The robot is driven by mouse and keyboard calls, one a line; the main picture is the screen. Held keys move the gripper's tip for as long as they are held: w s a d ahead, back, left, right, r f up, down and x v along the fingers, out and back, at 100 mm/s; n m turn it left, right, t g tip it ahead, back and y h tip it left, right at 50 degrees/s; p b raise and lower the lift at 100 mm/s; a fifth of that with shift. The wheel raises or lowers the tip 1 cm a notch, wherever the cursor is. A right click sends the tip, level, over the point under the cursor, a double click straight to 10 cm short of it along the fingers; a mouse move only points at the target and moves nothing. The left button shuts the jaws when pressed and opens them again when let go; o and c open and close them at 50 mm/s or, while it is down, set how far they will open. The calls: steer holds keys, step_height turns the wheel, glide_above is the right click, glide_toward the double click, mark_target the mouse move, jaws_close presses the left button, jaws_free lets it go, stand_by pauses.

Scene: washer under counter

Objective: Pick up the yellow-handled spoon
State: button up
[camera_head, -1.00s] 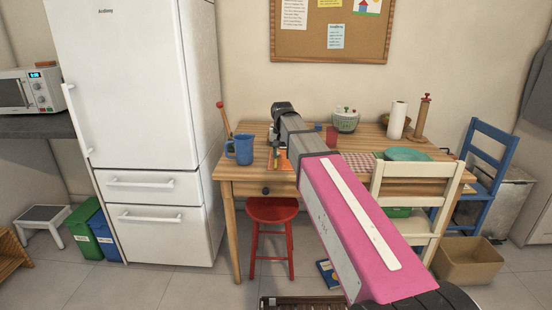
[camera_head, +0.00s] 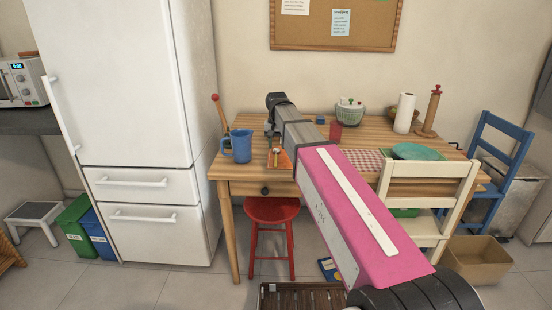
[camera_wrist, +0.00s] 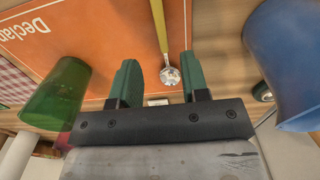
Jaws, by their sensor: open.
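The yellow-handled spoon (camera_wrist: 162,28) lies on an orange printed sheet or book (camera_wrist: 95,45) on the wooden table. In the wrist view its yellow handle runs to the top edge, and its silver bowl points towards my gripper (camera_wrist: 158,64). My gripper's two green fingers are open, one on each side of the spoon in the picture. Nothing is held between them. I cannot tell the height of the fingertips above the spoon. In the head view my arm hides part of the sheet.
A blue mug (camera_head: 238,147) stands left of my arm; it is close on the right in the wrist view (camera_wrist: 290,60). A green cup (camera_wrist: 62,88) is close on the left there. A red stool (camera_head: 271,210) and white chair (camera_head: 440,180) stand at the table front.

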mark_target(276, 158)
steer(key=shift+a+f, duration=0.15)
steer(key=shift+f, duration=2.75)
jaws_close()
